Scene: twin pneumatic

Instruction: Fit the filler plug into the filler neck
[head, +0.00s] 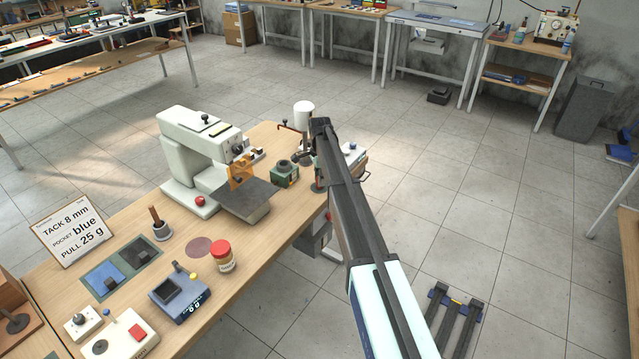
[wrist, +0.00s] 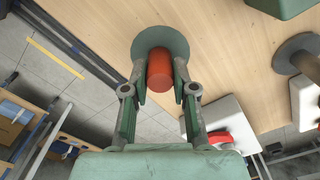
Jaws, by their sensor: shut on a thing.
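My gripper (wrist: 160,88) is shut on an orange-red cylinder (wrist: 160,68), which looks like the filler plug. In the wrist view the cylinder stands out in front of a round green disc (wrist: 147,40) on the wooden table. I cannot tell whether it touches the disc. In the head view my gripper (head: 304,159) is at the table's far right end, and my arm hides the cylinder. A green block with a dark round top (head: 286,174) stands just left of my gripper. I cannot tell for sure whether that top is the filler neck.
A pale sewing machine (head: 205,150) stands left of the green block. A white cylinder (head: 303,113) stands behind my gripper. In the wrist view a white box with a red part (wrist: 228,117) and a grey disc with a post (wrist: 293,45) are on the right.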

